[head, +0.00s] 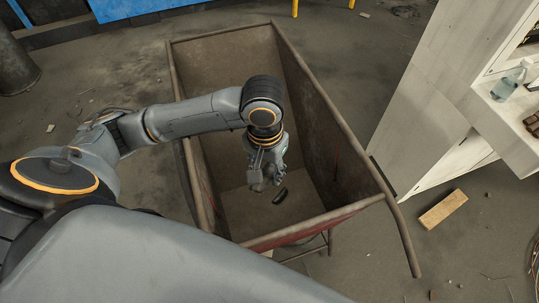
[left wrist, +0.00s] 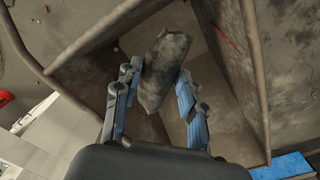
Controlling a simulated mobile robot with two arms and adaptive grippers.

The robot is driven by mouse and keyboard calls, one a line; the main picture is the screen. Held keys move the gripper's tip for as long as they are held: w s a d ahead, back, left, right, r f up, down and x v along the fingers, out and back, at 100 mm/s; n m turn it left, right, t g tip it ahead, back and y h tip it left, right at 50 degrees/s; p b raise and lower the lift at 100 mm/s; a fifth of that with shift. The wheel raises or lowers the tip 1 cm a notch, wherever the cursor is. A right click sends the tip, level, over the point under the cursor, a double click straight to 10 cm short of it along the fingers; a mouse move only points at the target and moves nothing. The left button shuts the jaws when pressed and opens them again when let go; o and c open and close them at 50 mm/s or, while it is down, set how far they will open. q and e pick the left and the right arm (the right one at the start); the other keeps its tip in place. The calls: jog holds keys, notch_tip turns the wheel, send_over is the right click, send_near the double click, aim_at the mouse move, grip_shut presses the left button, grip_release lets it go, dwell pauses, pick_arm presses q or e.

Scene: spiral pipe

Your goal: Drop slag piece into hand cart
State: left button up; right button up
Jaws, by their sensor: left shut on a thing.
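The hand cart (head: 222,62) is a rusty, deep metal tub with a red outer side, in the middle of the head view. My left gripper (head: 264,182) reaches in from the left and hangs over the inside of the cart. In the left wrist view, a rough grey slag piece (left wrist: 163,72) sits between the blue-padded fingers of this gripper (left wrist: 158,92), which is shut on it. My right gripper is not in view.
A white cabinet (head: 425,105) stands close to the cart's right side, with a clear bottle (head: 508,84) on its shelf. A wooden block (head: 443,209) lies on the floor. Cart handles stick out at the lower right. A blue panel (head: 145,8) is at the back.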

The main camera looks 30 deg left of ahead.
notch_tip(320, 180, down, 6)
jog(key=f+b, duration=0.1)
jog(key=b, duration=0.4)
pick_arm(q)
notch_tip(320, 180, down, 14)
jog(key=w+a, duration=0.1)
jog(key=w+a+r+m+p, duration=0.2)
jog(key=w+a+r+p, duration=0.1)
jog(key=w+p, duration=0.45)
jog(key=w+a+r+m+p, duration=0.2)
jog(key=w+a+p, duration=0.1)
jog(key=w+p, duration=0.45)
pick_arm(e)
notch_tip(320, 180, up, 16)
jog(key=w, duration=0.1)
pick_arm(q)
notch_tip(320, 180, down, 6)
jog(key=b, duration=0.5)
jog(key=shift+b, duration=0.4)
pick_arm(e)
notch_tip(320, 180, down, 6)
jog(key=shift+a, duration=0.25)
pick_arm(q)
jog(key=shift+s+a, duration=0.1)
jog(key=shift+s, duration=0.05)
